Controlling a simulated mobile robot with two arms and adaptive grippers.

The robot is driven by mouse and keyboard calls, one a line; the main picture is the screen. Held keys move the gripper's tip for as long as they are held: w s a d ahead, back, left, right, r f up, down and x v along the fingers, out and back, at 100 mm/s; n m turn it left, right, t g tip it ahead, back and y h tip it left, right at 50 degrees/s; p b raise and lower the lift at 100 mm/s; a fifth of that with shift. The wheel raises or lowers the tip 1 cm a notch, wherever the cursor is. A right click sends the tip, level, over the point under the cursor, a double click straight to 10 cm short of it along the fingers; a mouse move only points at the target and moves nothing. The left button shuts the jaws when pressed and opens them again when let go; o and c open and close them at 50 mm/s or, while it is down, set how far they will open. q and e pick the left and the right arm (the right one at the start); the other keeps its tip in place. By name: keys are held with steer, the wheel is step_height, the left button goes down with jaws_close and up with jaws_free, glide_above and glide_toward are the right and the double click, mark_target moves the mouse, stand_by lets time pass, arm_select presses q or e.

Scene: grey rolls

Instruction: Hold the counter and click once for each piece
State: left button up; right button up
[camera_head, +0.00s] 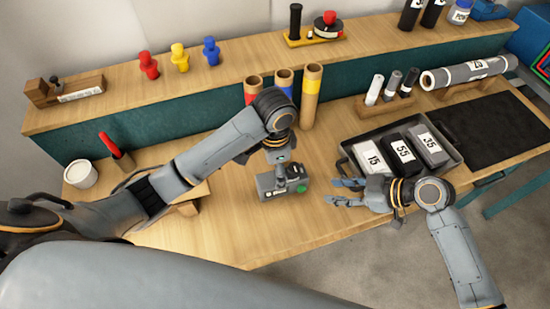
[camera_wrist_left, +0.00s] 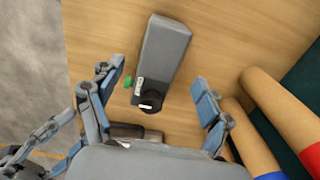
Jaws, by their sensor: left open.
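The counter (camera_head: 268,190) is a small grey box with a green button, a dark knob and a white display, resting on the wooden bench. It also shows in the left wrist view (camera_wrist_left: 165,52), between and beyond the open fingers. My left gripper (camera_head: 279,168) is above the counter, pointing down, with its fingers apart and nothing held; its fingertips partly hide behind the wrist. My right gripper (camera_head: 346,192) is to the right of the counter, fingers apart and empty, pointing left at it. Red (camera_head: 148,65), yellow (camera_head: 180,58) and blue (camera_head: 211,50) pieces stand on the raised shelf.
Cardboard tubes (camera_head: 311,95) stand behind the counter. A dark tray (camera_head: 350,152) with numbered blocks is right, beside a black mat (camera_head: 490,125). A white cup (camera_head: 82,174) and a red-handled tool (camera_head: 110,145) are left. The bench front by the counter is clear.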

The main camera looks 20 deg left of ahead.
mark_target(274, 184)
arm_select(q)
step_height(274, 184, down, 8)
steer(key=shift+f, duration=0.25)
steer(key=c, duration=1.3)
steer(key=shift+c, duration=1)
arm_select(e)
steer(key=shift+c, duration=0.6)
jaws_close()
